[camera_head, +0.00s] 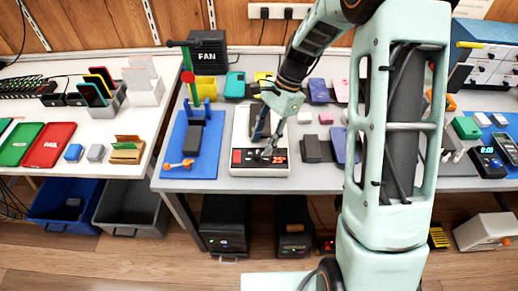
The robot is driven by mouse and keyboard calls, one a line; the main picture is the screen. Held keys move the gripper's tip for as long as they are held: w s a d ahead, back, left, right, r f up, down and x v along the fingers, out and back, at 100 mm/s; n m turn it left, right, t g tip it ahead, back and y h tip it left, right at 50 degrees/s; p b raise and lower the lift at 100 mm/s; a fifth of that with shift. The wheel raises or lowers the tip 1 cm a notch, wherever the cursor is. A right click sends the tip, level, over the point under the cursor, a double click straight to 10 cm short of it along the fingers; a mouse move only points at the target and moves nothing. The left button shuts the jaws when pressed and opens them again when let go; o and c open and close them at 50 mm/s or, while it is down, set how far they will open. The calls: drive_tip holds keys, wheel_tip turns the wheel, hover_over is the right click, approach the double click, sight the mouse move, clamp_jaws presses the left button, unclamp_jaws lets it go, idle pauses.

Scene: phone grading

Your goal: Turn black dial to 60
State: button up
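A white heating-plate-like device (241,121) stands near the front edge of the grey table, left of centre. Its front panel (238,157) is dark with red marks at the left and a lit red display (279,159) at the right. The display seems to read about 25, but the digits are small. My gripper (266,148) points down over the device, with its fingertips at the middle of the front panel. The black dial cannot be made out clearly; the fingertips cover that part of the panel. I cannot tell whether the fingers touch it.
A blue mat (207,160) with a green-posted stand lies left of the device. A dark block (311,149) and a purple phone (339,140) lie close on its right. A black FAN box (208,53) stands behind. My arm hides part of the table's right side.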

sight(257, 154)
drive_tip(key=shift+x, duration=1.9)
clamp_jaws()
drive_tip(key=shift+w+a+n, duration=0.1)
drive_tip(key=shift+n, duration=0.2)
drive_tip(key=n+g+h+p, duration=0.1)
drive_tip(key=n, duration=0.2)
drive_tip(key=shift+w+a+n, duration=0.1)
drive_tip(key=shift+n, duration=0.3)
drive_tip(key=n+h, duration=0.1)
drive_tip(key=n, duration=0.1)
drive_tip(key=n+h, duration=0.1)
drive_tip(key=n, duration=0.2)
drive_tip(key=shift+a+g+p, duration=0.1)
drive_tip(key=shift+g+p, duration=0.3)
drive_tip(key=shift+n, duration=0.3)
